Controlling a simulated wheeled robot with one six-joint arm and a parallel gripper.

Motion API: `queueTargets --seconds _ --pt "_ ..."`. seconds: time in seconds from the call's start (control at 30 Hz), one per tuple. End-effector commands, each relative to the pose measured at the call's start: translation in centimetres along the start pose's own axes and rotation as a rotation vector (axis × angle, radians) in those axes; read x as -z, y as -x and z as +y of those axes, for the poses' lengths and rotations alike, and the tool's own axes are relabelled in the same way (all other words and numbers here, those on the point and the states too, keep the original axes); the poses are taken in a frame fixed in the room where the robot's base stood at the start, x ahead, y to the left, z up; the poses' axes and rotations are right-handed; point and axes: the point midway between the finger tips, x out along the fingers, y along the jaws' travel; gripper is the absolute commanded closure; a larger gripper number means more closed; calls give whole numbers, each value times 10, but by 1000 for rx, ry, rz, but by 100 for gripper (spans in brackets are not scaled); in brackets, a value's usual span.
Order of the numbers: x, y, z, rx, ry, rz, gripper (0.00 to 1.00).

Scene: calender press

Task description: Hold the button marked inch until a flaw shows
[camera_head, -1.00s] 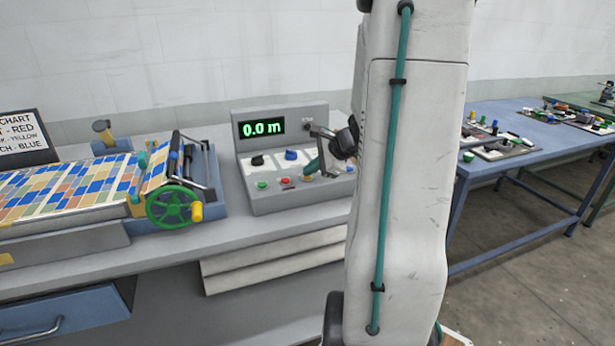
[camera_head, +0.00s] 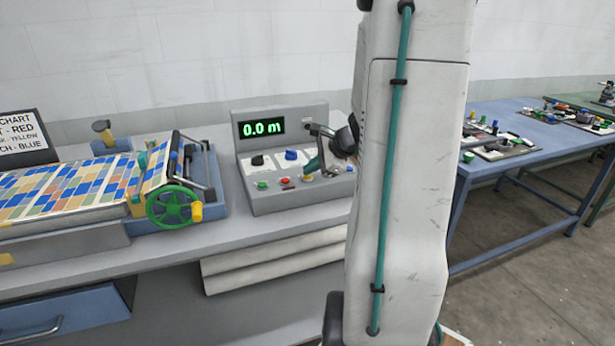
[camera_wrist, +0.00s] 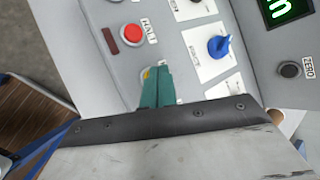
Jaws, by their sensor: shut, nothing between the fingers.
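The grey control box (camera_head: 297,200) stands on the bench, its display (camera_head: 263,128) reading 0.0 m. Its front row has a green button (camera_head: 262,185), a red button (camera_head: 285,183), a yellow button (camera_head: 308,178) and a blue button (camera_head: 349,169). My gripper (camera_head: 309,171) is shut and empty, its teal fingertips at the yellow button. In the wrist view the fingertips (camera_wrist: 157,72) cover most of the yellow button (camera_wrist: 146,73) and its label; I cannot tell how far it is pressed. The patterned sheet (camera_head: 70,185) lies on the press at left; no clear flaw shows.
A green handwheel (camera_head: 172,207) juts from the press beside the box. A blue knob (camera_wrist: 219,46) and a button marked ZERO (camera_wrist: 290,70) sit near my gripper. A blue table (camera_head: 545,135) stands at right.

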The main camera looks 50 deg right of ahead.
Motion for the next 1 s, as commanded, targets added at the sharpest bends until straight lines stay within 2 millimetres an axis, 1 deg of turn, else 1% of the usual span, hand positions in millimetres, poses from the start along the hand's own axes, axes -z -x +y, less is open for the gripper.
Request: queueTargets --seconds 0.2,0.57,1.0 --pt "-6 8 -5 0 1 0 100" --pt "-7 10 -7 1 2 0 100" --pt "-28 38 -28 2 3 1 100"
